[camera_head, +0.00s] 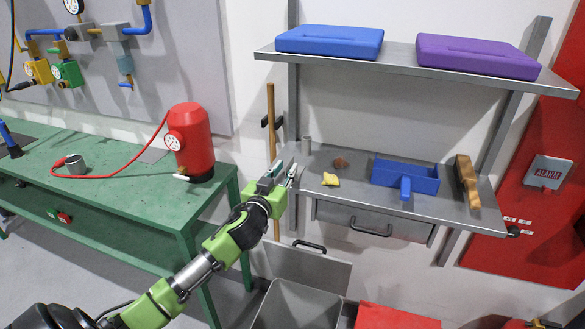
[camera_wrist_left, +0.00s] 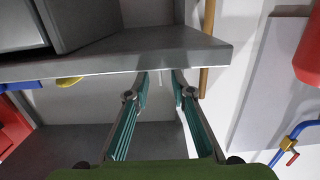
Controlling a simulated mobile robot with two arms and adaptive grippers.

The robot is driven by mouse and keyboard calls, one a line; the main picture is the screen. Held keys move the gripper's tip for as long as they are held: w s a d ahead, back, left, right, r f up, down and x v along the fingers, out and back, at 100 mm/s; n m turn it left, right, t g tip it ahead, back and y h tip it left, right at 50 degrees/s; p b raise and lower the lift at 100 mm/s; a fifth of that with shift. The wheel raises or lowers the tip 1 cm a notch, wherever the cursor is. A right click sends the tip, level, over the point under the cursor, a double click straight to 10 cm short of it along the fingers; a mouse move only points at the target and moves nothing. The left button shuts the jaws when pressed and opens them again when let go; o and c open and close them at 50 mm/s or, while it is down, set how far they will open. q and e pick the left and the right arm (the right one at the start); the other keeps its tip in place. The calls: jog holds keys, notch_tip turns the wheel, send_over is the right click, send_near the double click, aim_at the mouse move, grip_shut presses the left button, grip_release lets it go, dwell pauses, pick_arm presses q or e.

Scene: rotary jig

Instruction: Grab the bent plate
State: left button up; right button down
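I cannot tell for certain which thing is the bent plate. A small yellow piece (camera_head: 330,179) and a brown piece (camera_head: 341,162) lie on the grey shelf table (camera_head: 440,208); their shapes are too small to make out. The yellow piece also shows partly behind the shelf edge in the left wrist view (camera_wrist_left: 68,82). A small grey cylinder (camera_head: 306,145) stands at the shelf's back left. My left gripper (camera_head: 285,171) is at the shelf's left front corner, left of the yellow piece. Its fingers are apart with nothing held between them. My right gripper is not in view.
A blue box (camera_head: 405,175) and a wooden brush (camera_head: 466,180) are on the shelf's right side. Blue (camera_head: 330,41) and purple cases (camera_head: 478,55) lie on the upper shelf. A wooden stick (camera_head: 271,120) stands left. A red tank (camera_head: 191,142) stands on the green table (camera_head: 130,195).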

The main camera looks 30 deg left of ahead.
aim_at(290, 162)
pick_arm(q)
jog(key=shift+p+x, duration=0.5)
jog(key=shift+x, duration=1.5)
grip_shut()
jog(key=shift+r, duration=0.1)
